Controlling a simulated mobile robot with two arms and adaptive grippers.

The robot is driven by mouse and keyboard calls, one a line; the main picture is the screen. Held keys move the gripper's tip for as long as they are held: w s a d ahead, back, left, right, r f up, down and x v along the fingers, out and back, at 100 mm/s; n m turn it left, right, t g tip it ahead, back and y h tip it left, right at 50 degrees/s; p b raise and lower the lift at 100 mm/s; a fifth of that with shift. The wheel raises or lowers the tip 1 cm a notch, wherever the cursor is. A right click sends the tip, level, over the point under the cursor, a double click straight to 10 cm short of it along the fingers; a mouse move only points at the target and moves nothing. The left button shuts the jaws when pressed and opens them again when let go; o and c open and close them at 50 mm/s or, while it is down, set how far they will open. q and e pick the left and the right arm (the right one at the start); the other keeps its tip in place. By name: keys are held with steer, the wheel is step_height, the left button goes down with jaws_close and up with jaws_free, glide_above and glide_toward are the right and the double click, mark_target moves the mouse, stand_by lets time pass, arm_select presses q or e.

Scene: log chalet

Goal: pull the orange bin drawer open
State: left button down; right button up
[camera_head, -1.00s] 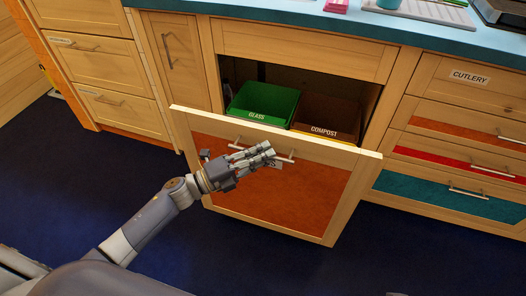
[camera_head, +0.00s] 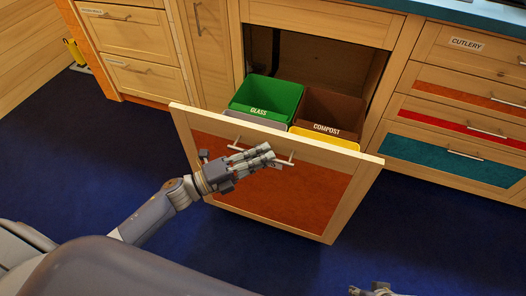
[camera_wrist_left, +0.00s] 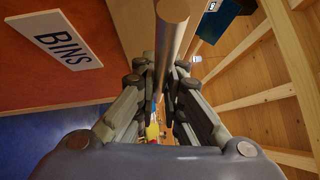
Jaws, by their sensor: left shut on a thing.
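The orange-fronted bin drawer (camera_head: 290,195) stands pulled well out of the wooden cabinet. Inside it are a green bin marked GLASS (camera_head: 268,95), a brown bin marked COMPOST (camera_head: 332,108), and parts of a grey and a yellow bin. My left gripper (camera_head: 265,156) is at the drawer's metal handle (camera_head: 286,163), its fingers shut around the bar. In the left wrist view the bar (camera_wrist_left: 172,30) runs between the fingers, beside a BINS label (camera_wrist_left: 55,40). Part of my right gripper (camera_head: 374,290) shows at the bottom edge; its fingers are mostly cut off.
Cutlery drawers (camera_head: 460,90) with orange, red and teal fronts are shut at the right. Light wooden drawers (camera_head: 130,45) are shut at the left. The dark blue floor (camera_head: 420,230) around the drawer is clear.

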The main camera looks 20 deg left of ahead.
arm_select(q)
steer(key=shift+s+d+f, duration=0.1)
steer(key=shift+s+f, duration=0.05)
steer(key=shift+s, duration=0.05)
steer(key=c, duration=1.7)
jaws_free()
steer(key=shift+s, duration=0.15)
steer(key=v, duration=1.2)
